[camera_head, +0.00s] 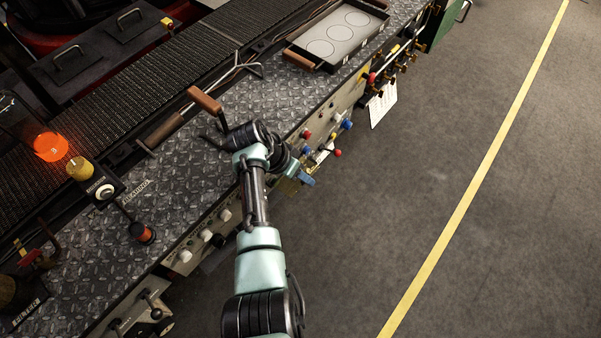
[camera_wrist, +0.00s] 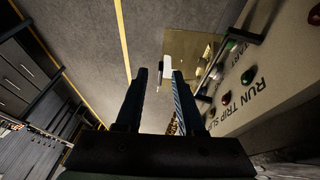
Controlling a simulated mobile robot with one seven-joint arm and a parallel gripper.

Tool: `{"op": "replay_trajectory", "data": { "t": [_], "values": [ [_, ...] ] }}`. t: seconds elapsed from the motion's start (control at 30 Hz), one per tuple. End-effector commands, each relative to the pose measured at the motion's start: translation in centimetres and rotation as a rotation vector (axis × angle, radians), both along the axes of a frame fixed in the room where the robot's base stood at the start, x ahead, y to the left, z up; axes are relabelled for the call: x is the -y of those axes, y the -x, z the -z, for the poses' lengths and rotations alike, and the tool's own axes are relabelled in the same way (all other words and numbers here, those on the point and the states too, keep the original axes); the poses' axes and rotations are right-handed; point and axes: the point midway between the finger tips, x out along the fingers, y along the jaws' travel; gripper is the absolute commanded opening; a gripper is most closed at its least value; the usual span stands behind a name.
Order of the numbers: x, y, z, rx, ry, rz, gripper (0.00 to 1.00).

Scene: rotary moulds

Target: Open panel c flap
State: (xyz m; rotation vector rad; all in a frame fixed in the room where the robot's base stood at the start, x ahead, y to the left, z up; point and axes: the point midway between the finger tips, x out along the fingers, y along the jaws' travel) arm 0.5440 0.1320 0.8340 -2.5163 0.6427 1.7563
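My gripper (camera_wrist: 160,73) has its two dark fingers spread apart in the wrist view, with nothing visibly clamped. In the head view, my gripper (camera_head: 306,180) is at the front face of the machine, largely hidden by my arm. A flat brass-coloured plate (camera_wrist: 188,52) stands out beyond the right finger in the wrist view; I cannot tell whether it is panel c's flap. A small white piece (camera_wrist: 167,67) shows between and beyond the fingertips. The control panel (camera_wrist: 283,92), lettered "RUN TRIP", lies to the right. No panel c label is readable.
Coloured knobs (camera_head: 337,153) stick out of the machine front beside my gripper. A brown-handled lever (camera_head: 205,100) rises from the treadplate deck (camera_head: 262,95). A tray with round moulds (camera_head: 290,48) sits at the back. Open floor (camera_head: 440,130) with a yellow line lies to the right.

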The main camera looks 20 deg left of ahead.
Motion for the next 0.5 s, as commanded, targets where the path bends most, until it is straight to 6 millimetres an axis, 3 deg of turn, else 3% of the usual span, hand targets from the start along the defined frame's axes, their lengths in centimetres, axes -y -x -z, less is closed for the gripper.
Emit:
{"op": "replay_trajectory", "data": {
  "t": [0.23,0.5],
  "values": [
    [-0.7,0.5,-1.7,0.002,-0.002,-0.002,0.38],
    [-2.5,2.1,-6.7,0.003,-0.002,-0.003,0.38]
  ]
}}
